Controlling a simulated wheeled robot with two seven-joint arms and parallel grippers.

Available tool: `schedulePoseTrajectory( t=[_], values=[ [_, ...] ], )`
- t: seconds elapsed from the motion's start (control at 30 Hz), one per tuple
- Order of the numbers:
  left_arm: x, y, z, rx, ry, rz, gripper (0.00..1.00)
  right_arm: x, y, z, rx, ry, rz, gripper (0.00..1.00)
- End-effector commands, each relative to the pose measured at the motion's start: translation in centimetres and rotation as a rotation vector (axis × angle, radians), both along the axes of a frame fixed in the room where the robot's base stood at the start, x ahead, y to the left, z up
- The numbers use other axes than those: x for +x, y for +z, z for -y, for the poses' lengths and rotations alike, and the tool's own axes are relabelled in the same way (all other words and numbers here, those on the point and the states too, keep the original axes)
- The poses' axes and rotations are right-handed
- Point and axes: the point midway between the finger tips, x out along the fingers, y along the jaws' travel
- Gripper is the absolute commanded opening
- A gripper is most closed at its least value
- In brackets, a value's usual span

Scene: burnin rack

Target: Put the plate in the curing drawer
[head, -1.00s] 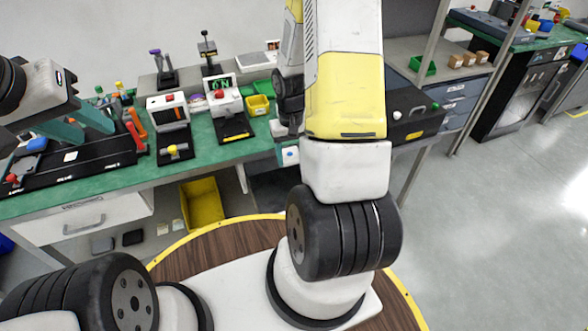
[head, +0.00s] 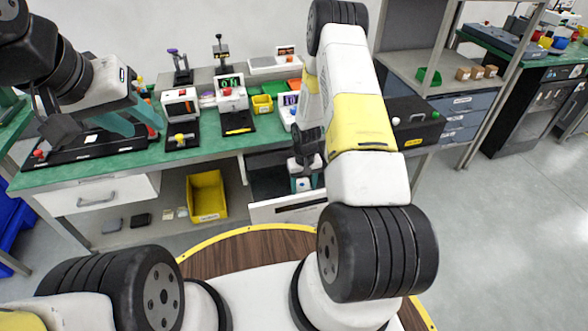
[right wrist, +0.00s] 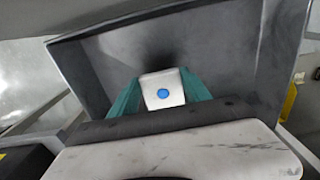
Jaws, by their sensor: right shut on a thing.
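The plate (right wrist: 162,90) shows in the right wrist view as a small white piece with a blue dot. My right gripper (right wrist: 162,98) is shut on it with its teal fingers either side. In the head view the right gripper (head: 304,182) is low, below the bench edge, over or inside the open curing drawer. The drawer has a white front (head: 285,208) and a dark grey inside (right wrist: 100,65). Whether the plate touches the drawer floor I cannot tell. My left gripper (head: 128,122) is over the bench's left part, fingers apart, apparently empty.
The green bench (head: 225,146) carries a black tray (head: 95,148) and several small devices. A yellow bin (head: 207,196) stands under the bench, left of the drawer. A closed white drawer (head: 100,193) is further left. A black box (head: 415,120) is right of my right arm.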

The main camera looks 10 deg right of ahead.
Motion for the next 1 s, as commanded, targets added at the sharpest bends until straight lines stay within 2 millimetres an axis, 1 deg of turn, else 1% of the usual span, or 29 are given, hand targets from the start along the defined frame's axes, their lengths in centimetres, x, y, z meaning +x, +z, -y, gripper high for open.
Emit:
schedulePoseTrajectory(
  t=[0.2,0.27,0.5,0.63,0.67,0.73,0.77,1.0],
  values=[
    [0.0,0.0,0.0,0.0,0.0,0.0,0.36,-0.1,-3.0,0.0,0.0,-0.001,-0.003,0.16],
    [0.0,0.0,0.0,0.0,0.0,0.0,0.36,-0.1,-3.5,0.0,0.0,-0.001,-0.003,0.16],
    [0.0,0.0,0.0,0.0,0.0,0.0,0.36,-0.1,-3.5,0.0,0.0,-0.001,-0.001,0.16],
    [0.0,0.0,0.0,0.0,0.0,0.0,0.36,0.0,-3.9,0.0,0.0,-0.001,0.0,0.16],
    [0.0,0.0,0.0,0.0,0.0,0.0,0.36,0.0,-3.8,0.0,0.0,-0.001,0.0,0.59],
    [0.0,0.0,0.0,0.0,0.0,0.0,0.36,0.0,-3.8,0.0,0.0,-0.001,0.0,0.73],
    [0.0,0.0,0.0,0.0,0.0,0.0,0.36,0.0,-3.8,0.0,0.0,-0.001,0.0,0.77],
    [0.0,0.0,0.0,0.0,0.0,0.0,0.36,-0.1,-3.8,0.0,0.0,-0.001,-0.001,0.77]
  ],
)
